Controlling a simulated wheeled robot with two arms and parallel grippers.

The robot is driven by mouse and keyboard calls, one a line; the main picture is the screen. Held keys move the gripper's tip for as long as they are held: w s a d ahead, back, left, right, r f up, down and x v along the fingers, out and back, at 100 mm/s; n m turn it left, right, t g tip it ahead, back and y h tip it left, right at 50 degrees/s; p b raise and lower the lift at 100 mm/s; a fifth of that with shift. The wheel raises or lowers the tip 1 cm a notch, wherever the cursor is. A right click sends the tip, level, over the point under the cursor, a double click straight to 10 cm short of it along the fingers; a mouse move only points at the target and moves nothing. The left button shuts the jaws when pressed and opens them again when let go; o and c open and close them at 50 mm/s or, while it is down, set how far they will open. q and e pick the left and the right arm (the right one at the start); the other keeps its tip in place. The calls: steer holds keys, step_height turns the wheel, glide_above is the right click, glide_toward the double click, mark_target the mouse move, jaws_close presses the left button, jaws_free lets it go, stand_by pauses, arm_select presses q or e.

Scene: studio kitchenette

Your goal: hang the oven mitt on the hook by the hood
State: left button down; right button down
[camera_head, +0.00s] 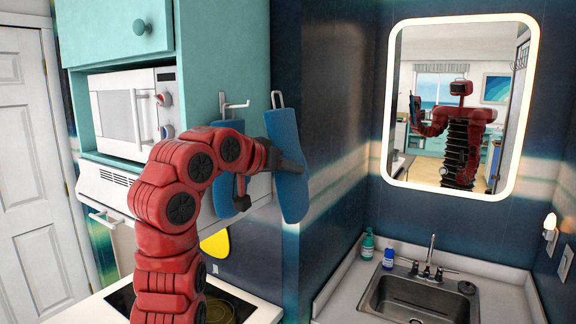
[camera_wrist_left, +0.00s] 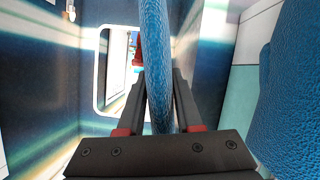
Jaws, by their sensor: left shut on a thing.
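A blue oven mitt (camera_head: 290,190) hangs upright from my left gripper (camera_head: 298,166), beside the side panel of the teal cabinet. A pale loop (camera_head: 278,98) stands up from its top. In the left wrist view the fingers (camera_wrist_left: 155,90) are shut on the mitt (camera_wrist_left: 153,40), seen edge-on. A light metal hook (camera_head: 235,105) sticks out of the cabinet side, left of the loop, apart from it in the picture. A second blue mitt (camera_head: 236,140) is below that hook, partly hidden by my arm; it appears to hang there. My right gripper is not directly in view.
The white microwave (camera_head: 128,110) sits in the cabinet above the hood (camera_head: 105,178). The dark cooktop (camera_head: 225,303) lies below my arm. A sink (camera_head: 408,295) and bottles stand at the right, under a lit mirror (camera_head: 397,100) reflecting me. A wall corner is close right of the held mitt.

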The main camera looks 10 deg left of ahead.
arm_select(q)
steer(key=shift+w+a+r, duration=0.1)
steer(key=shift+w+a, duration=0.05)
steer(key=shift+a, duration=0.1)
steer(key=w+a+f+p, duration=0.2)
steer(key=w+a+p, duration=0.1)
steer(key=a, duration=0.5)
steer(key=shift+a+f, duration=0.3)
steer(key=shift+a, duration=0.1)
stand_by(0.5)
stand_by(0.5)
steer(key=c, duration=0.5)
jaws_free()
steer(key=shift+a, duration=0.1)
